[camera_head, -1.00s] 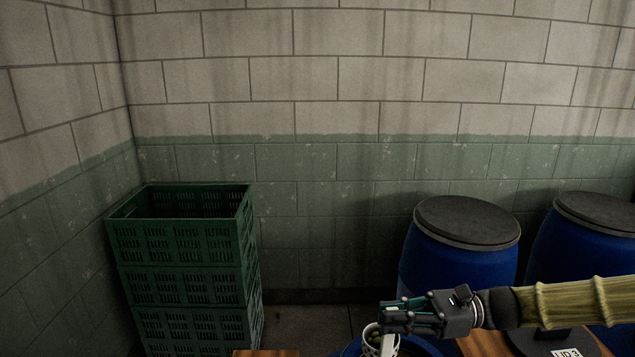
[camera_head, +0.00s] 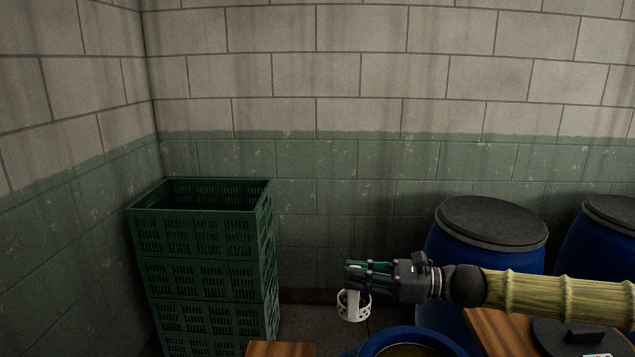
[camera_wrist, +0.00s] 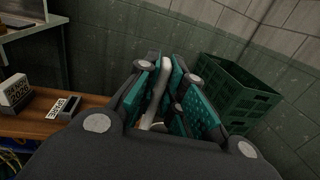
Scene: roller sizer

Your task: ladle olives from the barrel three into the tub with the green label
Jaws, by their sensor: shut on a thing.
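My gripper (camera_head: 354,277) is shut on the handle of a white ladle (camera_head: 353,306) with a perforated cup. The cup hangs below the fingers, left of and above an open blue barrel (camera_head: 410,332) at the bottom edge. The inside of the cup is too small and dark to tell whether olives are in it. In the wrist view the pale handle (camera_wrist: 156,98) runs between the teal finger pads. A dark lid (camera_head: 580,337) with a partly cut-off label lies on wood beside the barrel. I see no tub with a green label.
Stacked green crates (camera_head: 205,240) stand at the left by the wall. Lidded blue barrels (camera_head: 487,240) stand behind my arm. A wooden surface (camera_head: 281,350) shows at the bottom. The wrist view shows a wooden bench (camera_wrist: 35,124) with a small card (camera_wrist: 63,108) and dark blocks.

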